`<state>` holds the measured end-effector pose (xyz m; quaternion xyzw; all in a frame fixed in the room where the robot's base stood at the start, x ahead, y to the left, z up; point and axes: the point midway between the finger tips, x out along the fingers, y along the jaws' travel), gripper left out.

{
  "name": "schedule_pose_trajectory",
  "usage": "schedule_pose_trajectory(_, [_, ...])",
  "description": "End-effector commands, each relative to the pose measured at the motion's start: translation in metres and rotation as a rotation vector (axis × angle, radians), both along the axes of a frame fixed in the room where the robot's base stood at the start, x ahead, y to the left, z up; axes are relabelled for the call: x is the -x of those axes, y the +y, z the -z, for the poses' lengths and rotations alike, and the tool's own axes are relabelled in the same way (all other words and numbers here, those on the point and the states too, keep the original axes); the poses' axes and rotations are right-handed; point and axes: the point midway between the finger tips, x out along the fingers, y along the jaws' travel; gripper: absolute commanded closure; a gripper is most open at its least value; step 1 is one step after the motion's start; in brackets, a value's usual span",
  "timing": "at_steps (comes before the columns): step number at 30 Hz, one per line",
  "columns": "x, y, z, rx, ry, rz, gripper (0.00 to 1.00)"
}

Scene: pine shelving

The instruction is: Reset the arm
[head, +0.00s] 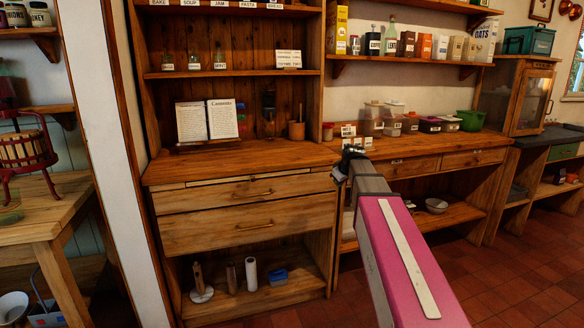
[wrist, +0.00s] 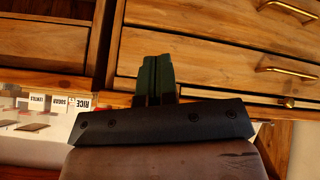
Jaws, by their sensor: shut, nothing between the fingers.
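The fingertips are small and partly hidden by the wrist in the head view.
A pine dresser with two drawers (head: 250,215) stands ahead, an open book (head: 208,122) on its top. To the right, a lower counter holds several containers and a green bowl (head: 471,120). A wooden table (head: 45,215) stands at left. Tiled floor (head: 510,275) is clear at right.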

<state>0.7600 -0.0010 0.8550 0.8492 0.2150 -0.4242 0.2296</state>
Motion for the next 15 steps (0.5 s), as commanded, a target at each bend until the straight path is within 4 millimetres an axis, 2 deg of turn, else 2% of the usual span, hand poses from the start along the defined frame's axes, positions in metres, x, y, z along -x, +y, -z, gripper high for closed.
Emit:
schedule_pose_trajectory(1, [0.019,0.001,0.026,-0.011,0.045,0.031,1.0])
schedule_pose_trajectory(6, [0.068,0.003,0.096,-0.042,0.181,0.15,1.0])
schedule_pose_trajectory(11, [0.119,0.004,0.154,-0.057,0.304,0.269,1.0])
schedule_pose_trajectory(15, [0.166,0.004,0.199,-0.058,0.406,0.377,1.0])
